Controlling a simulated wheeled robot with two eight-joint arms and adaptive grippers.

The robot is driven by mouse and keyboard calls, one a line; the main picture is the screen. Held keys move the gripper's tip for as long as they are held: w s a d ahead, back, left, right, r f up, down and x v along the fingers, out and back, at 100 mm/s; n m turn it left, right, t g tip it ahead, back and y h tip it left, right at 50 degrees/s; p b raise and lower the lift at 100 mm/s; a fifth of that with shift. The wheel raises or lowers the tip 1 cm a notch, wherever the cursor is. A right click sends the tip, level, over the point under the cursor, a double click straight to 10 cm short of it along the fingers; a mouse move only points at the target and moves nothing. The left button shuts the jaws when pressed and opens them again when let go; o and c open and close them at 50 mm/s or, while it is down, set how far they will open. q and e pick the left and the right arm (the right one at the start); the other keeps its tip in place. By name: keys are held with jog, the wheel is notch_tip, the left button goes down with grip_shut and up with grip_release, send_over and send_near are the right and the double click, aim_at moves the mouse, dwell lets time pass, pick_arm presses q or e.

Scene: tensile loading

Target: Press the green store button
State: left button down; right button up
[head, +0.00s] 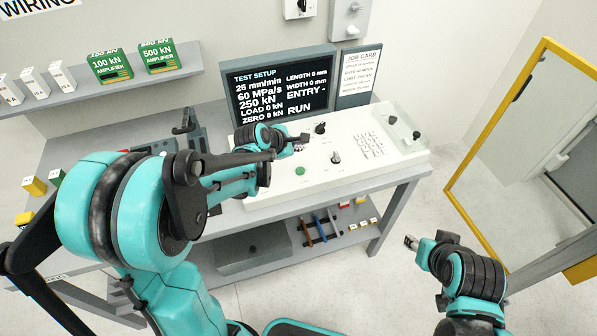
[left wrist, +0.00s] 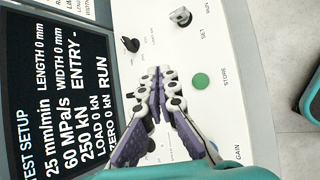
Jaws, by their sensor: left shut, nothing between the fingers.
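The green store button (head: 300,170) sits on the white console (head: 268,198) in the head view. In the left wrist view the round green button (left wrist: 201,81) is beside the label STORE. My left gripper (head: 301,146) is shut and empty over the console, behind the button in the head view. In the left wrist view its fingertips (left wrist: 156,76) meet to the left of the button, apart from it in the picture. The height of the tips above the panel is unclear. My right gripper (head: 411,242) is away from the console at lower right; its jaws are too small to read.
Knobs (head: 336,157) and a white keypad (head: 373,143) are on the console. A dark screen (head: 281,86) reading TEST SETUP stands behind it. Green amplifier boxes (head: 110,65) are on a shelf. A yellow frame (head: 489,106) stands at right, with clear floor before it.

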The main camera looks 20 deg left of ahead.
aim_at(299, 171)
pick_arm(q)
jog(key=shift+f, duration=0.15)
notch_tip(299, 171, down, 9)
jog(key=b, duration=0.7)
jog(key=shift+r, duration=0.2)
dwell(1.0)
jog(key=shift+f+b, duration=0.4)
jog(key=shift+b, duration=0.05)
jog(key=shift+f+b, duration=0.45)
jog(key=shift+b, duration=0.05)
dwell(0.5)
jog(key=shift+r, duration=0.1)
dwell(0.3)
jog(key=shift+r+p, duration=0.7)
jog(key=shift+r, duration=0.1)
